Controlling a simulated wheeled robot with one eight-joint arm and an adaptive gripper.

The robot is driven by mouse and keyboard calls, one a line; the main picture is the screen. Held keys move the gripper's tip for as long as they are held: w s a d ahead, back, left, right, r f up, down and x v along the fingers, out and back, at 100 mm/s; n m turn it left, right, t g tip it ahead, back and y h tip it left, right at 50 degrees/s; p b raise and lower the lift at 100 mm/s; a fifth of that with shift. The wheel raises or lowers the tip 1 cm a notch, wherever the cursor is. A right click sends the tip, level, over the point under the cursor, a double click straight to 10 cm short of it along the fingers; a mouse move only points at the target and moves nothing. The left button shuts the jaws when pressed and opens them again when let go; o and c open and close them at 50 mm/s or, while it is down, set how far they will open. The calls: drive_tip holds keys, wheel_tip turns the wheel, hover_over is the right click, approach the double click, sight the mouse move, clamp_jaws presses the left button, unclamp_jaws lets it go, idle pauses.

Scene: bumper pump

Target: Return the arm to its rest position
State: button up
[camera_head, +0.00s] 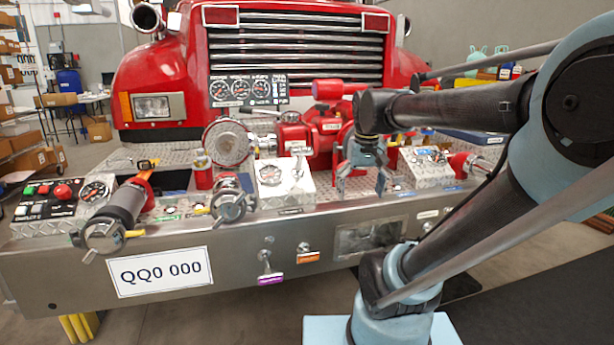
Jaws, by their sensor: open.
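My gripper (364,184) hangs from my arm, pointing down over the right-middle part of the fire truck's bumper (215,240). Its fingers are spread apart and nothing shows between them. It hides part of the red pump (305,135) behind it. I cannot tell whether the fingertips touch the bumper deck. My arm reaches in from the right side of the picture, bent at the elbow, with its lower part in front of the bumper's right end.
A silver gauge box (272,183) stands left of my gripper and a silver panel box (428,166) right of it. Capped hose fittings (231,200) and a control panel (62,197) are further left. Levers (266,262) stick out from the bumper's front. Open floor lies in front.

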drive_tip(key=s+d+f, duration=0.2)
drive_tip(key=s+f, duration=0.3)
drive_tip(key=f, duration=0.2)
drive_tip(key=s+d+f+m, duration=0.1)
drive_tip(key=s+f, duration=0.3)
drive_tip(key=f, duration=0.3)
drive_tip(key=shift+s+d+t, duration=0.35)
drive_tip(key=shift+d+t, duration=0.05)
